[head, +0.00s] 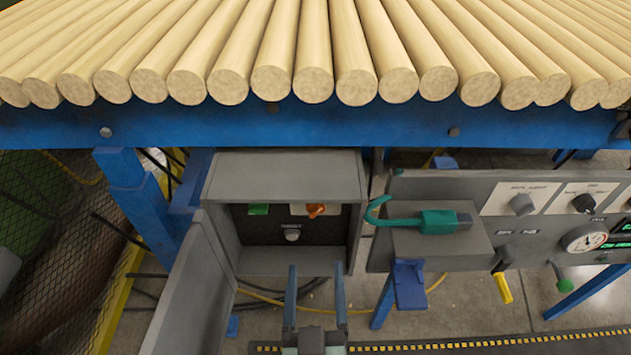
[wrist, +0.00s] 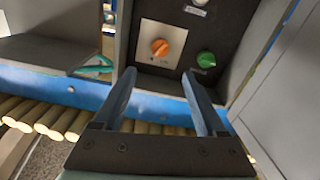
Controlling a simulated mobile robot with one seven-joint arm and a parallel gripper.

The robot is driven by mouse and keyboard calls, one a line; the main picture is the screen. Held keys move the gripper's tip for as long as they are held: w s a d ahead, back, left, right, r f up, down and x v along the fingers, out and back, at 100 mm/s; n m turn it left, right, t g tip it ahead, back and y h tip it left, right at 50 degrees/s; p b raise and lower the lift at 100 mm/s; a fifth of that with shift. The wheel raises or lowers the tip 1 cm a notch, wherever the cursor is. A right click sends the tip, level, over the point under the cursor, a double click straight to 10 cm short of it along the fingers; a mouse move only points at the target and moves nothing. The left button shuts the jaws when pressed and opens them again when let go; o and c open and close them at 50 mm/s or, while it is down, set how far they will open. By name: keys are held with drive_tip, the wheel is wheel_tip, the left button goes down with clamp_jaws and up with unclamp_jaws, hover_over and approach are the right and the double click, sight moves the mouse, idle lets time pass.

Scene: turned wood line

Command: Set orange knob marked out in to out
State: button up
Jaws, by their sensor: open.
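The orange knob (head: 315,210) sits on a light plate inside an open grey box (head: 282,180) under the blue beam. In the wrist view the orange knob (wrist: 159,47) is on its square plate, ahead of and between my fingers. Its marking is too small to read, so I cannot tell which setting it points to. My gripper (head: 314,275) is open and empty in front of the box, below the knob in the head view. In the wrist view its two fingers (wrist: 163,80) reach toward the panel, apart from the knob.
A green knob (wrist: 206,60) is beside the orange one, and a grey knob (head: 292,235) is below. The box's door (head: 185,305) hangs open at the left. Wooden rods (head: 313,84) line the blue beam (head: 350,125).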

sight(315, 213)
drive_tip(key=w+p, duration=0.1)
drive_tip(key=w, duration=1)
drive_tip(key=shift+r, duration=0.1)
drive_tip(key=shift+w, duration=0.95)
clamp_jaws()
